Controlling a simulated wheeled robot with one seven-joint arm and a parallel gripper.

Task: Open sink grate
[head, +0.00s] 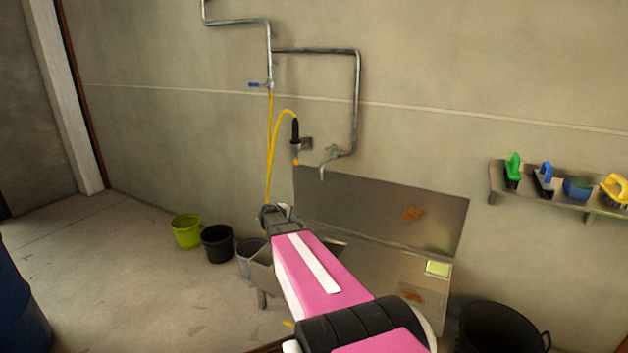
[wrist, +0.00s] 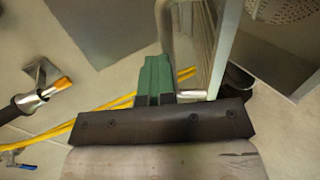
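The grey metal sink stands against the wall in the head view, with its left rim and front corner (head: 258,272) showing; my arm hides most of its basin. In the head view my gripper (head: 272,213) is a dark end above the sink's left part, too small to show its fingers. In the wrist view the two green fingers of my gripper (wrist: 155,72) lie side by side and look shut, with nothing visible between them. A bent metal bar (wrist: 165,30), perhaps the sink grate, runs just right of the fingers. I cannot tell if they touch.
A tap (head: 328,160) and a yellow hose (head: 269,160) hang above the sink. A green bucket (head: 187,231) and black bucket (head: 217,244) stand left of it. A black tub (head: 500,325) is at right. A perforated metal piece (wrist: 285,10) shows in the wrist view.

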